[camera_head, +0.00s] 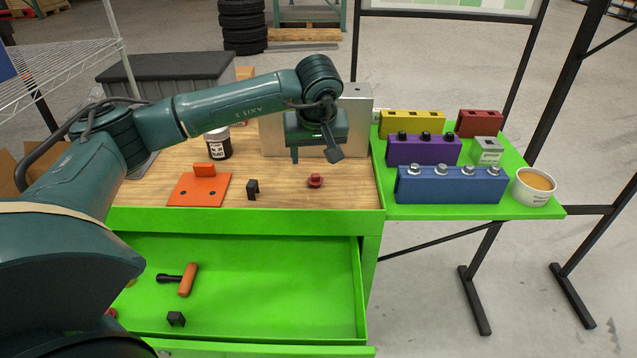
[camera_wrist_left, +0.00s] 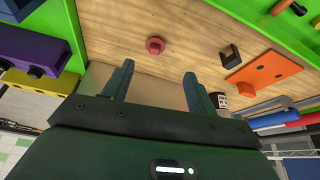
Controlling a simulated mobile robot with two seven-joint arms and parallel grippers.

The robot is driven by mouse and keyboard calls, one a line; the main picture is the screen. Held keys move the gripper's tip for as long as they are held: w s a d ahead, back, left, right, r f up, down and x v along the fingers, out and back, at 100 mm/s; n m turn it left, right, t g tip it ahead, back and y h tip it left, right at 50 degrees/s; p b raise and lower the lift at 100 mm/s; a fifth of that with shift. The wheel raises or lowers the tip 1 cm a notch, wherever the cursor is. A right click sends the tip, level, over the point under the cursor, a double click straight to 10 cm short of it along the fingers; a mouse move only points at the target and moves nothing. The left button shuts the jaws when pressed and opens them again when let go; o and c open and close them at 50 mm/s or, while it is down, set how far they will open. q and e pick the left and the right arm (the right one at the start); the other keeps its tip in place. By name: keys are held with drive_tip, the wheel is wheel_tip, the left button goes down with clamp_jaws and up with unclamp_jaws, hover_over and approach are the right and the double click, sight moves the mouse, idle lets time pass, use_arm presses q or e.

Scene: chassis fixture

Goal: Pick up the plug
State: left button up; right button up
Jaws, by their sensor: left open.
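A small red plug (camera_head: 315,180) sits on the wooden top of the workbench (camera_head: 270,190), near its front right part. It also shows in the left wrist view (camera_wrist_left: 155,46), beyond the fingertips and roughly in line with the gap between them. My left gripper (camera_head: 316,153) hangs above the bench, behind and above the plug. Its two fingers are spread with nothing between them, as the left wrist view (camera_wrist_left: 158,75) also shows. The plug is apart from both fingers. My right gripper is out of view.
A black bracket (camera_head: 253,189), an orange plate (camera_head: 199,189) and a dark jar (camera_head: 218,143) stand left of the plug. A metal box (camera_head: 355,105) is behind the gripper. The green side shelf holds coloured blocks and a tub (camera_head: 533,187). An open drawer (camera_head: 270,290) lies below.

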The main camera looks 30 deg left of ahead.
sight(316, 176)
use_arm(q)
drive_tip(key=x, duration=0.4)
drive_tip(key=shift+w+f, duration=0.1)
drive_tip(key=shift+f, duration=0.3)
drive_tip(key=shift+w+x, duration=0.2)
drive_tip(key=shift+x, duration=1.15)
drive_tip(key=shift+w+x, duration=0.15)
drive_tip(key=shift+x, duration=1.2)
drive_tip(key=shift+d, duration=0.25)
drive_tip(key=shift+c, duration=0.5)
drive_tip(key=shift+r, duration=0.1)
drive_tip(key=c, duration=0.9)
